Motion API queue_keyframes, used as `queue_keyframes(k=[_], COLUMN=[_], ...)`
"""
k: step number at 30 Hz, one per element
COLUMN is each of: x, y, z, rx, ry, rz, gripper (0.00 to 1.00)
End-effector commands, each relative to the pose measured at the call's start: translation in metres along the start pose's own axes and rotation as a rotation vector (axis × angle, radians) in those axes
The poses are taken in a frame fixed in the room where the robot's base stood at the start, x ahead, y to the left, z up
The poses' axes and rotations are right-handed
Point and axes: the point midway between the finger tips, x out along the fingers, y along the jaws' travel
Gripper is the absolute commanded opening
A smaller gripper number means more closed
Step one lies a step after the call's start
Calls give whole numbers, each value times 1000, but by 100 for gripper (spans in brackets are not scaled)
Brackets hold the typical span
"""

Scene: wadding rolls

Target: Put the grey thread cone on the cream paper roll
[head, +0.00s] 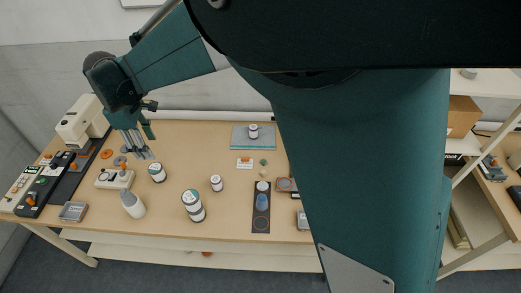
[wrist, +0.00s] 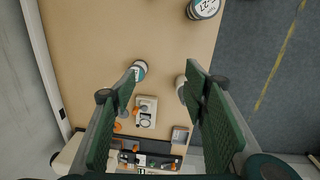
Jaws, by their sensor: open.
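A pale grey cone (head: 132,203), which looks like the thread cone, stands at the front left of the table. In the wrist view the cone (wrist: 181,86) is partly hidden behind the right finger. I cannot tell by colour which is the cream paper roll. The large roll also shows at the top of the wrist view (wrist: 204,8). My gripper (head: 140,153) is open and empty, above the table's left part, apart from the cone.
A white device with an orange knob (head: 115,179) and a grey box (head: 73,211) are near the cone. A sewing machine (head: 82,122) stands at the left. A dark mat (head: 261,222) holds a blue cone. A blue-grey pad (head: 240,142) bears another small roll. The table middle is mostly clear.

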Motion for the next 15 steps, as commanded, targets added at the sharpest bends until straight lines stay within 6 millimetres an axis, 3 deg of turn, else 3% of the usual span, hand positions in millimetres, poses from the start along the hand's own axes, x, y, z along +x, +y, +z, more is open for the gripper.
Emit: queue_keyframes(k=[1,15], x=[-8,-63], y=[6,31], z=[19,161], rx=[34,327], ry=[6,77], rz=[5,66], gripper=[44,44])
